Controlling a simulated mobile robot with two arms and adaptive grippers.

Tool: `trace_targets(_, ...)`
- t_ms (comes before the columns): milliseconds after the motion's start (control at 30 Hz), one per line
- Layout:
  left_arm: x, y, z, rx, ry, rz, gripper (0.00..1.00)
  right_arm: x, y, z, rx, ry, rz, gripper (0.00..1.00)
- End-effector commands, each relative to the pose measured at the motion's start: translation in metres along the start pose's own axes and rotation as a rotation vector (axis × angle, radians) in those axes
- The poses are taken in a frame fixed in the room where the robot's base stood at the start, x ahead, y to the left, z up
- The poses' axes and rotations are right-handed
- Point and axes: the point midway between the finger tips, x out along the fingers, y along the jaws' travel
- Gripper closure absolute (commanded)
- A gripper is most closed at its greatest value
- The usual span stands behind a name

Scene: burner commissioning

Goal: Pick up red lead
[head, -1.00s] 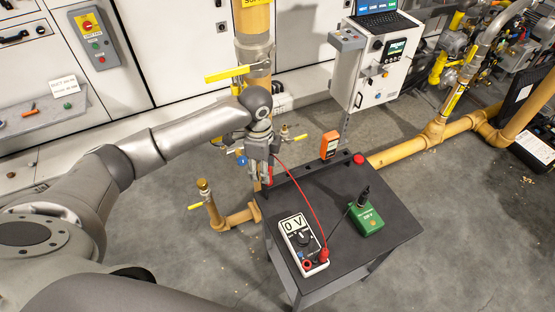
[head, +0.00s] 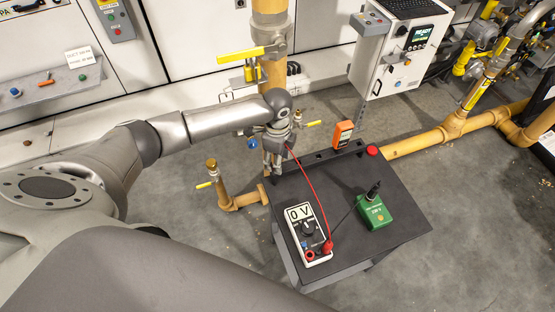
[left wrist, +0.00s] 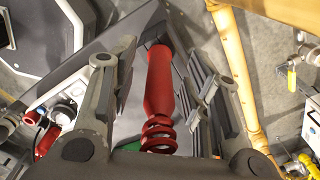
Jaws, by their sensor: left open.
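The red lead is a thin red cable (head: 312,192) in the head view. It runs from the multimeter's (head: 308,232) front sockets, in an arc over the dark cart top, up to my left gripper (head: 277,160) at the cart's back left edge. In the left wrist view its thick red probe handle (left wrist: 160,85) with ringed end lies between the two fingers of my left gripper (left wrist: 160,98). The fingers are open, with a visible gap on each side of the handle. The probe tip is hard to see. The multimeter reads 0 V. My right gripper is out of view.
The cart top (head: 385,250) also holds a green box (head: 374,212) with a black lead and a red button (head: 372,151). An orange device (head: 342,134) stands at its back edge. Yellow pipes (head: 425,138) and a valve post (head: 214,178) surround the cart's back and left.

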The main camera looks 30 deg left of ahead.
Motion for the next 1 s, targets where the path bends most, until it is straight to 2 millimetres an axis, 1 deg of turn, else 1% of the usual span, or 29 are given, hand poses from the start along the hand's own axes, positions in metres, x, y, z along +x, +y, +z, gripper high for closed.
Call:
trace_targets(33,0.007,0.001,-0.001,0.001,0.000,0.003,0.56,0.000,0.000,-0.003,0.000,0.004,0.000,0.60)
trace_targets(133,0.015,0.001,-0.001,0.002,0.000,0.001,0.56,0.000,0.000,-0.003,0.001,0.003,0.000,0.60)
trace_targets(367,0.017,0.001,0.000,0.002,0.000,-0.001,0.56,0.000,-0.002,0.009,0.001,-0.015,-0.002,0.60)
trace_targets(400,0.017,0.001,0.000,0.002,0.000,-0.001,0.59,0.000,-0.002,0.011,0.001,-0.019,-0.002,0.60)
trace_targets(500,0.016,0.001,0.000,0.002,0.000,0.000,0.72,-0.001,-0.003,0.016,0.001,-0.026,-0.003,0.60)
trace_targets(700,0.016,0.001,0.000,0.002,0.000,0.000,0.97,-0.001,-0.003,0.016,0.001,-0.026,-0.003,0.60)
trace_targets(733,0.016,0.001,0.000,0.001,0.000,0.000,1.00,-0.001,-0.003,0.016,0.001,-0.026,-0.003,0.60)
trace_targets(1000,0.015,0.001,0.000,0.001,0.000,-0.001,1.00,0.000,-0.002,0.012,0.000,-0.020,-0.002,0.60)
